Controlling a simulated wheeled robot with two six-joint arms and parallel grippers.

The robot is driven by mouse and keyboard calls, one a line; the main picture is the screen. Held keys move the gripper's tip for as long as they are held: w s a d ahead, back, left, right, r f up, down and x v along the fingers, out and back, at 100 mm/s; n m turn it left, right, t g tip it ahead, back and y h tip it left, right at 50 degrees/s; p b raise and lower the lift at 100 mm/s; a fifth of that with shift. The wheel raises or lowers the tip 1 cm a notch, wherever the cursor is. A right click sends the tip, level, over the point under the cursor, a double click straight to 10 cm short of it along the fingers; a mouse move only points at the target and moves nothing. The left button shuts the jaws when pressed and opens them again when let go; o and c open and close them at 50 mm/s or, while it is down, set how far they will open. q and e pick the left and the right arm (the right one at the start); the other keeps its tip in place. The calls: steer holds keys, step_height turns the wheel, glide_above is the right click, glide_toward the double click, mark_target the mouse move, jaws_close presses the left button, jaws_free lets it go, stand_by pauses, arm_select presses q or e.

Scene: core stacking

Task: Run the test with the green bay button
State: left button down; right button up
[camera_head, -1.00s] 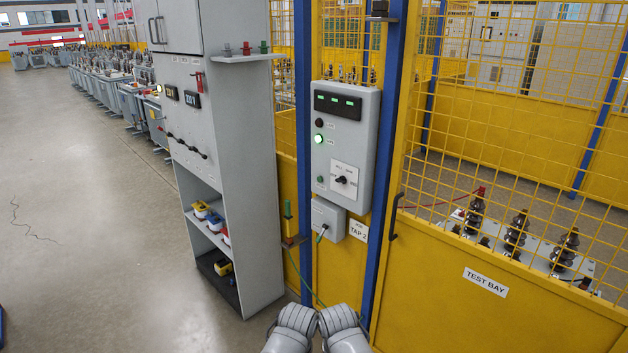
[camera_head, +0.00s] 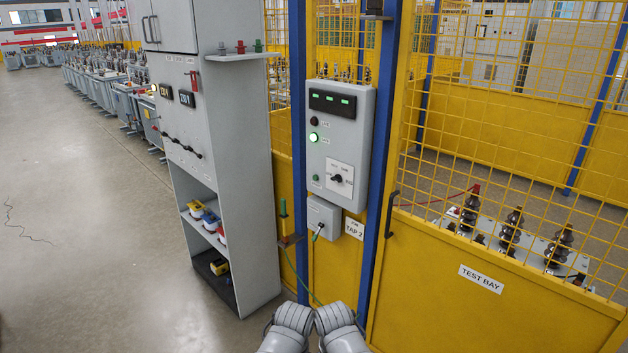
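The grey control box (camera_head: 340,140) hangs on the yellow bay frame between blue posts. Its small green button (camera_head: 316,178) sits at the lower left, beside a white plate with a black rotary knob (camera_head: 337,178). Two grey ribbed parts of my arms reach in at the bottom centre, below and apart from the box. No gripper fingers can be made out there.
The yellow mesh gate (camera_head: 500,285), marked TEST BAY, stands at the right, with a black handle (camera_head: 391,214) on its left edge. Behind it is a unit with dark insulators (camera_head: 512,230). A grey cabinet (camera_head: 240,180) stands left of the box. The floor farther left is open.

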jaws_close()
stand_by(1.0)
